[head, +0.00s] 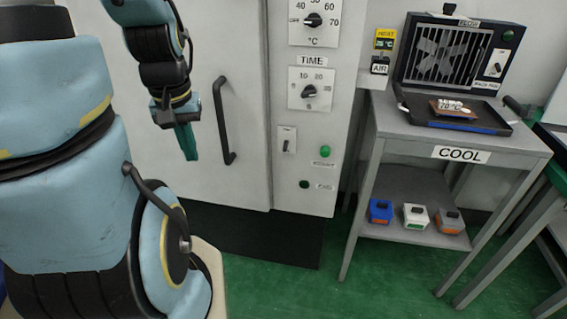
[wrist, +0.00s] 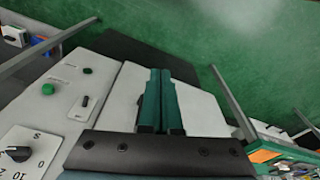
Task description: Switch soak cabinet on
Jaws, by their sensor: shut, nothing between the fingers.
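The white cabinet (head: 235,45) has a black bar handle (head: 225,120) on its door and a control panel (head: 312,125) to the right. On the panel a small switch (head: 287,141) sits below the TIME knob (head: 309,91); I cannot tell its position for sure. Beside it are a bright green lamp (head: 325,151) and a dark green lamp (head: 304,184). The switch also shows in the wrist view (wrist: 84,102). My gripper (head: 189,156), with green fingers, is shut and empty, pointing down left of the handle, apart from the switch. It also shows in the wrist view (wrist: 160,72).
A °C knob (head: 313,20) is at the top of the panel. To the right stands a grey table (head: 400,130) marked COOL, bearing a fan unit (head: 445,55) and tray; its lower shelf holds three small boxes. A black mat (head: 250,235) lies on the green floor.

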